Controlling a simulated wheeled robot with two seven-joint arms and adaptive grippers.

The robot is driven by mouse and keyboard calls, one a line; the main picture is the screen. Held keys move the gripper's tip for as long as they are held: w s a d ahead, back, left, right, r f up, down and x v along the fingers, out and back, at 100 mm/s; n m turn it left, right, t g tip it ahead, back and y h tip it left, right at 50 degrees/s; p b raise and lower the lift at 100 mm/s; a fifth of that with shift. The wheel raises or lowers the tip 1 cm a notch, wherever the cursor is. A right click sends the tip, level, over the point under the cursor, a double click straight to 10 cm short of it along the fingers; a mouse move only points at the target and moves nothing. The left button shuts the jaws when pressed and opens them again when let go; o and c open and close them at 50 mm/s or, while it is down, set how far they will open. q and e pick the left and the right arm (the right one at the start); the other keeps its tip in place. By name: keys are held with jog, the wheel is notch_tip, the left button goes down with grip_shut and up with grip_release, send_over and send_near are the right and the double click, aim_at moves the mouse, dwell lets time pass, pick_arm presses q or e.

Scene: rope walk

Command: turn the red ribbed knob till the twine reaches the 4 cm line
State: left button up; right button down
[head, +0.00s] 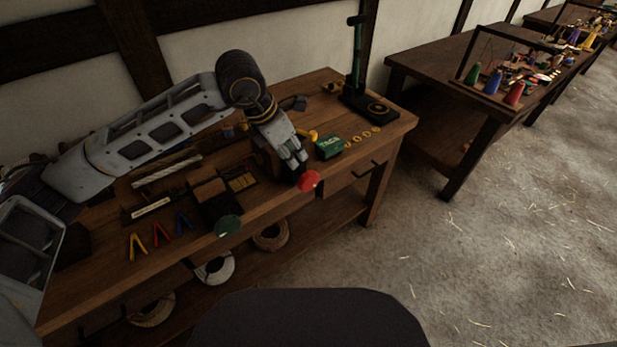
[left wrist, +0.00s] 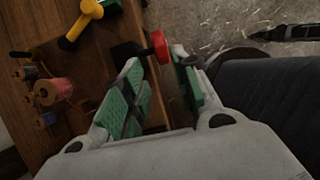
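The red ribbed knob (head: 309,181) stands out from the front edge of the wooden bench. My left gripper (head: 297,167) points down just behind and above it. In the left wrist view, the red knob (left wrist: 160,46) shows edge-on near the tips of the left gripper (left wrist: 156,57). The green-padded fingers are apart, with a clear gap. I cannot tell whether either finger touches the knob. A pale scale strip (head: 150,208) lies on the bench; its marks are too small to read. I cannot make out the twine's end or the 4 cm line. My right gripper is not seen.
A green knob (head: 228,227) stands at the bench front, left of the red one. A green box (head: 329,147) and a yellow-headed tool (head: 308,135) are close by my left gripper. Coloured clips (head: 160,230) lie at the left. Open floor is in front of the bench.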

aim_at(307, 174)
pick_arm(q)
jog(key=shift+f, duration=0.15)
